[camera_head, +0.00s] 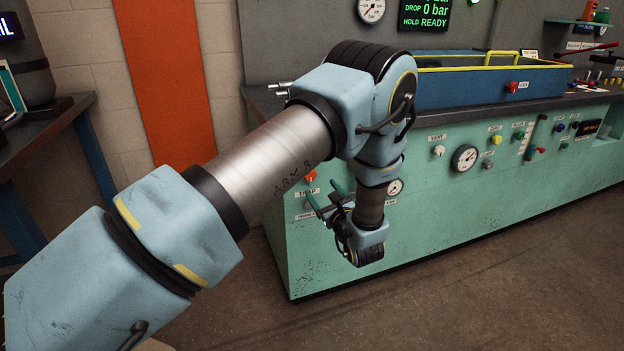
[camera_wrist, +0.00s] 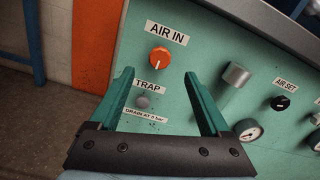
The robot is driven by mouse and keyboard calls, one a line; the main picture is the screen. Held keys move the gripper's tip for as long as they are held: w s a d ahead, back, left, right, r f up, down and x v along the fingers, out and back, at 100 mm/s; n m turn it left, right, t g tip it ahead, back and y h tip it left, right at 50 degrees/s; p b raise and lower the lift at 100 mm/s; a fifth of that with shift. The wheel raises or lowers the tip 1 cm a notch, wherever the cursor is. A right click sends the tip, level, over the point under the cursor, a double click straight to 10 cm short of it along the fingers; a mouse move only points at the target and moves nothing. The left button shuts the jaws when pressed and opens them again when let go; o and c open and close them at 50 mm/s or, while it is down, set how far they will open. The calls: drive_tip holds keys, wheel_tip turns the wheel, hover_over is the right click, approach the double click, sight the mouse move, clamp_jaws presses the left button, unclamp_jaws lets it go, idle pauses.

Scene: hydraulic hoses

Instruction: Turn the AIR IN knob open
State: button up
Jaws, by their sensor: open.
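The AIR IN knob (camera_wrist: 160,57) is a round orange knob with a pale pointer mark, on the green panel below its white AIR IN label (camera_wrist: 167,33) in the wrist view. In the head view the orange knob (camera_head: 311,176) shows small at the bench's left end. My gripper (camera_wrist: 166,88) is open and empty, with its two green fingers spread. The knob appears beyond the fingertips, between them and a little above, apart from both. In the head view my gripper (camera_head: 324,199) is in front of the panel, below the knob.
A grey TRAP button (camera_wrist: 143,101) is below the knob. The floor (camera_head: 440,290) before the bench is clear.

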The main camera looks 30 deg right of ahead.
drive_tip(key=w+d, duration=0.1)
drive_tip(key=w, duration=0.7)
drive_tip(key=shift+p, duration=0.45)
clamp_jaws()
